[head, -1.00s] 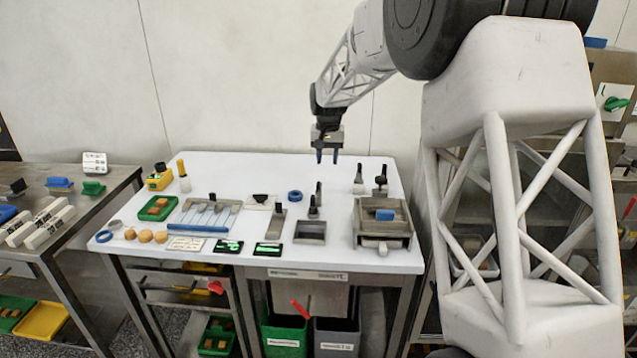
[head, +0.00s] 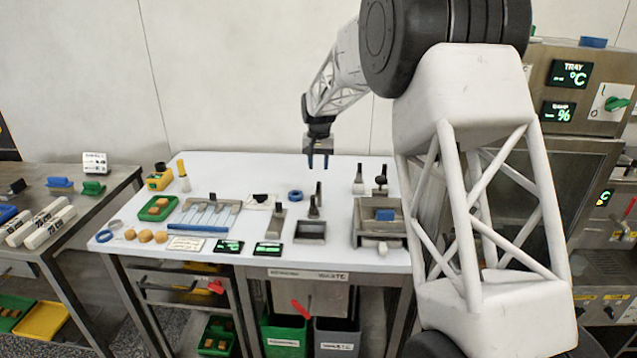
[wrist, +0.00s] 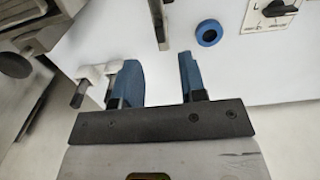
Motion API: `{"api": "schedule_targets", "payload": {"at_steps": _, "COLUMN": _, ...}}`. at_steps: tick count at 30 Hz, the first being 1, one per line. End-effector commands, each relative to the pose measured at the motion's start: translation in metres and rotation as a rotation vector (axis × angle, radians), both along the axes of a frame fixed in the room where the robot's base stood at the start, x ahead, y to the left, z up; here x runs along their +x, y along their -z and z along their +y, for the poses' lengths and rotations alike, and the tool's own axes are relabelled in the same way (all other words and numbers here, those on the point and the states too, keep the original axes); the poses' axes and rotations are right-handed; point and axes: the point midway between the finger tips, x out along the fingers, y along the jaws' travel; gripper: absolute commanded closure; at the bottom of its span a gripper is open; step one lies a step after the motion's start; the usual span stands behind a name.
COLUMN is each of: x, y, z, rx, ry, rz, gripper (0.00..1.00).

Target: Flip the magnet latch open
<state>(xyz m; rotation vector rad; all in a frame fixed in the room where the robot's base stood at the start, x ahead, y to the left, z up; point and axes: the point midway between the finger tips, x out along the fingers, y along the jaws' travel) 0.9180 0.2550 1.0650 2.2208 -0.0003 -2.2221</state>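My gripper (head: 318,163) hangs above the back of the white table, pointing down. Its two blue fingers (wrist: 165,85) are apart with nothing between them. No part is clearly recognisable as the magnet latch. A white plate with a black lever (head: 262,201) lies left of the blue ring (head: 295,196); the plate also shows at the top right of the wrist view (wrist: 277,10), with a letter L. A metal box (head: 366,236) holding a blue block (head: 385,215) stands at the right of the table. My gripper is above and apart from all of these.
Upright dark-handled tools (head: 314,207) stand mid-table, and a white-based tool (head: 359,180) stands at the back right. A green tray (head: 172,201) and a metal rack (head: 205,216) are on the left. The back middle of the table is clear.

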Motion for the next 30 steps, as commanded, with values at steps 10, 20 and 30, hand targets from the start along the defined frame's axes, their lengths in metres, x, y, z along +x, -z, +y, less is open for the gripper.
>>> {"api": "schedule_targets", "payload": {"at_steps": 10, "x": 0.0, "y": 0.04, "z": 0.0, "rx": 0.0, "ry": 0.0, "rz": 0.001, "gripper": 0.62}}
{"api": "schedule_targets", "payload": {"at_steps": 20, "x": 0.0, "y": 0.066, "z": 0.0, "rx": 0.0, "ry": 0.0, "rz": 0.0, "gripper": 0.62}}
{"api": "schedule_targets", "payload": {"at_steps": 30, "x": 0.0, "y": 0.069, "z": 0.0, "rx": 0.0, "ry": 0.0, "rz": -0.001, "gripper": 0.62}}
